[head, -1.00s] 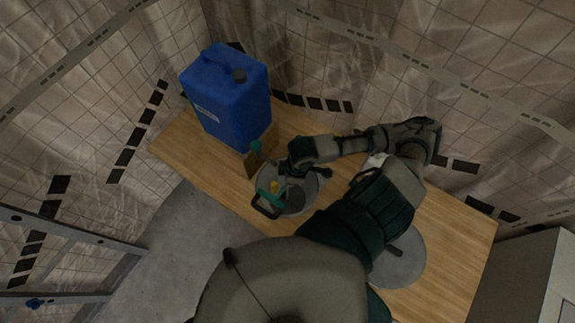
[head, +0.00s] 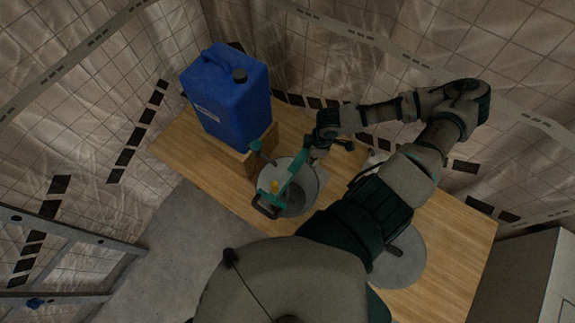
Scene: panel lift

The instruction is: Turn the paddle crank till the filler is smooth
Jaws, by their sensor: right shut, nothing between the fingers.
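A round grey tub (head: 311,196) stands on the wooden bench, with dark grey filler (head: 295,195) partly visible inside. A green bar (head: 291,180) crosses over the tub, and a yellow knob (head: 275,186) sits near its lower left end. A black loop handle (head: 264,208) shows at the tub's left front. I cannot tell clearly which part is the crank arm. My right gripper (head: 313,150) is shut and empty at the tub's far right rim, apart from the yellow knob. The filler's texture is too small to judge. My left gripper is out of view.
A grey disc (head: 405,262) lies on the bench (head: 455,230) at right. A ladder (head: 75,235) stands at left.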

